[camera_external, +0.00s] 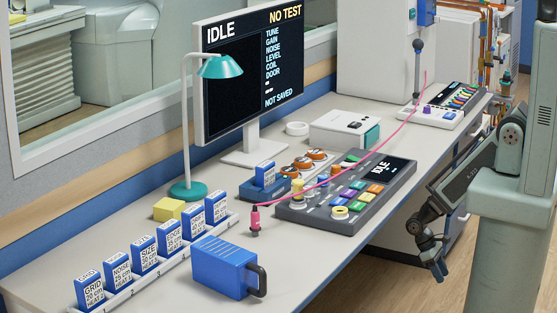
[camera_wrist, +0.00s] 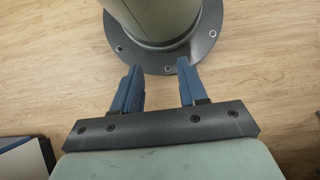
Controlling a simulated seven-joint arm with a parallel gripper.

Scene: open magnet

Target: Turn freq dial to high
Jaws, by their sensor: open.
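The grey control console (camera_external: 318,214) stands on the desk, with coloured buttons and a small screen (camera_external: 386,168) reading IDLE. The dial labels are too small to read, so I cannot tell which is the freq dial. My gripper (camera_external: 436,268) hangs beyond the desk's front edge, right of and apart from the console. In the wrist view my gripper (camera_wrist: 157,68) is open and empty, with two blue fingers above the wood floor.
A pink cable (camera_external: 345,166) crosses above the console. A monitor (camera_external: 255,75) reads IDLE, NO TEST. A teal lamp (camera_external: 220,67), a rack of blue cartridges (camera_external: 150,255), a blue handled case (camera_external: 222,268) and a white box (camera_external: 342,128) stand around it. The front right desk is clear.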

